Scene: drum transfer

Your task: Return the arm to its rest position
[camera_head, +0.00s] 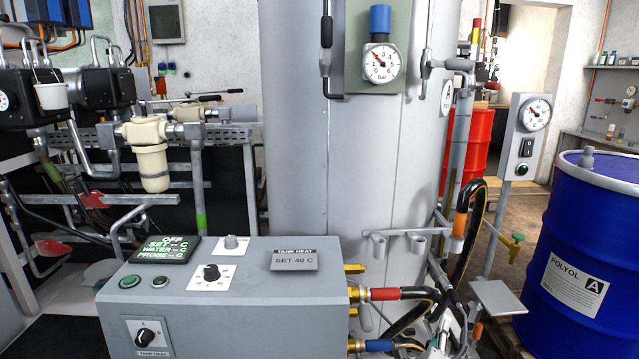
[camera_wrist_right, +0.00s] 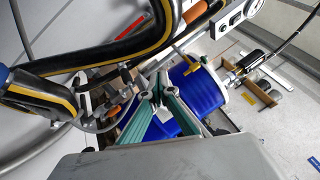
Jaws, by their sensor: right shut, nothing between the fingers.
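My right gripper (camera_wrist_right: 157,88) shows in the wrist view with its green-padded fingers drawn together and nothing between them. In the head view the right gripper (camera_head: 446,325) is a small grey shape at the bottom edge, right of the control box and close to the hoses; much of it is cut off or hidden. Black hoses with yellow stripes (camera_wrist_right: 95,52) pass close to the fingers in the wrist view; I cannot tell if they touch. My left gripper is in neither view.
The grey tank (camera_head: 300,150) stands in the middle behind the TANK HEAT control box (camera_head: 235,315). A blue POLYOL drum (camera_head: 590,240) is at the right. A hose with an orange band (camera_head: 460,225) hangs beside the tank.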

